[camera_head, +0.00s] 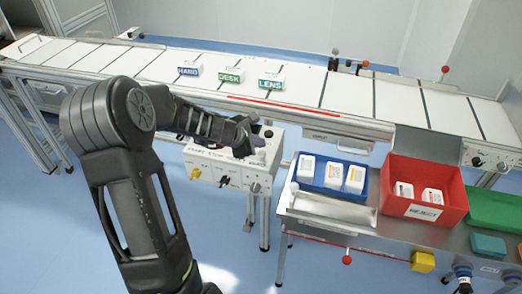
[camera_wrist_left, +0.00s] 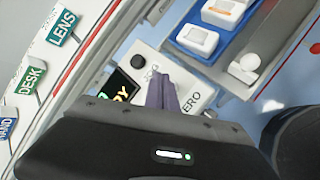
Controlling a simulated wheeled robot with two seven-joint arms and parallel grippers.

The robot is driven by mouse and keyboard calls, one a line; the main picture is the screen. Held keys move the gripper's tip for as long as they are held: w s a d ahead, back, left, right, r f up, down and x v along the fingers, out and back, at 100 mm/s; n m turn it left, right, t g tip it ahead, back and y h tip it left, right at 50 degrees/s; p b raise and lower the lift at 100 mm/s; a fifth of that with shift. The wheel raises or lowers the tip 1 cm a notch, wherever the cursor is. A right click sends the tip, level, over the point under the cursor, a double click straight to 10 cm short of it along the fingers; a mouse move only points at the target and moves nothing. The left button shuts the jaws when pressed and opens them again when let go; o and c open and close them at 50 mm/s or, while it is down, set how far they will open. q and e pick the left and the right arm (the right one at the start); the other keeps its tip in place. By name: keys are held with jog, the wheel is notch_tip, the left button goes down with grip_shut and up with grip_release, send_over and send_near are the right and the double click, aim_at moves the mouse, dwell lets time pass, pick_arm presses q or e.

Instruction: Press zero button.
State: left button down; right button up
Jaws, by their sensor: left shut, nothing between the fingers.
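A white control box (camera_head: 232,170) stands in front of the conveyor. My left gripper (camera_head: 258,143) is over its top right part, its fingers closed together and empty. In the left wrist view the shut fingertips (camera_wrist_left: 161,82) lie over the box's light panel (camera_wrist_left: 200,88), beside a label reading "ERO" (camera_wrist_left: 192,103); its first letter is covered. No zero button shows clearly; the fingers hide part of the panel. A round black button (camera_wrist_left: 138,62) and a dark display (camera_wrist_left: 120,90) with yellow characters show left of the fingers. I cannot tell whether the fingertips touch the panel.
A blue tray (camera_head: 331,160) and a red bin (camera_head: 422,173), both holding white packs, stand on a bench to the right of the control box.

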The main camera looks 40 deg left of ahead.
aim_at(259, 152)
pick_arm(q)
jog(key=shift+r+p, duration=2.2)
jog(key=shift+r, duration=0.3)
